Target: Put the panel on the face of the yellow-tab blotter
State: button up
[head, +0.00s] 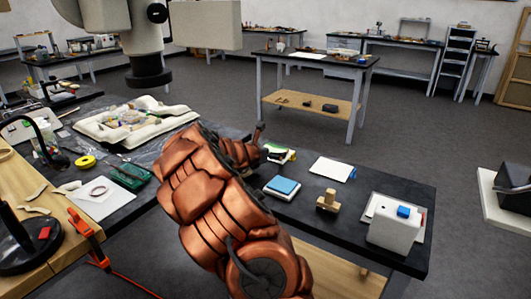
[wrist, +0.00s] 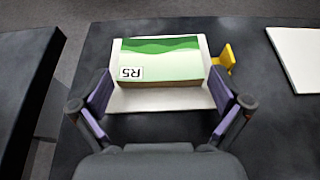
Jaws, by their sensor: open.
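The panel (wrist: 160,62) has green bands, a pale area and an "R5" label. In the wrist view it lies over a white blotter (wrist: 160,100), whose yellow tab (wrist: 226,58) sticks out at the right. A bare strip of the blotter shows on the near side. My gripper (wrist: 160,90) is open, its purple-padded fingers apart on the left and right of the blotter and panel. In the head view the panel (head: 277,152) shows partly beside my copper arm, which hides most of my gripper. Whether the fingers touch anything is unclear.
A white blotter with a blue tab (head: 332,168) lies to the right. Nearer are a blue-topped block (head: 283,187), a wooden stamp-like piece (head: 327,202) and a white box (head: 395,225). Dark table surface is clear between them.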

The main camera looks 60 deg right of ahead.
jog(key=shift+r, duration=0.25)
jog(key=shift+a, duration=0.4)
jog(key=shift+b+v, duration=0.85)
jog(key=shift+v, duration=4.75)
